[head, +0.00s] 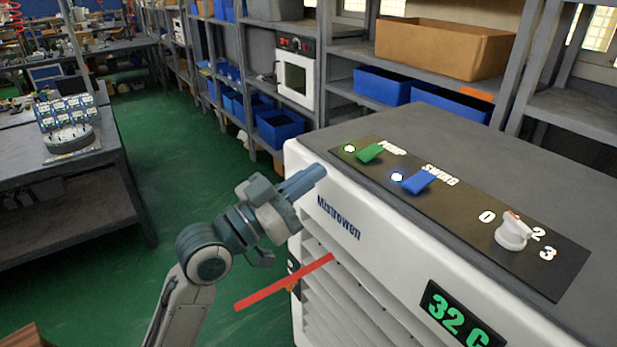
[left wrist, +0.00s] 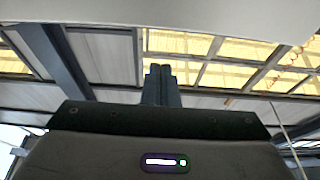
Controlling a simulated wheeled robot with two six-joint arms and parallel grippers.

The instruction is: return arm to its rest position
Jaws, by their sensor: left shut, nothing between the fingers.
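My left gripper (head: 303,181) is shut and empty in the head view. It is at the upper left front edge of the white cooler (head: 372,230), pointing up and to the right. I cannot tell whether it touches the cooler. In the left wrist view the shut fingers (left wrist: 160,85) stand upright against the ceiling and windows. The cooler's top panel carries a green switch (head: 370,152), a blue switch (head: 419,182) and a white knob (head: 513,232). Small lights glow beside both switches. My right gripper does not show.
The display (head: 457,316) reads 32 C. A red strip (head: 284,282) juts out from the front slats below my gripper. Shelves with blue bins (head: 385,86) and a cardboard box (head: 443,48) stand behind. A workbench (head: 65,165) is at left. Green floor (head: 180,120) lies open between.

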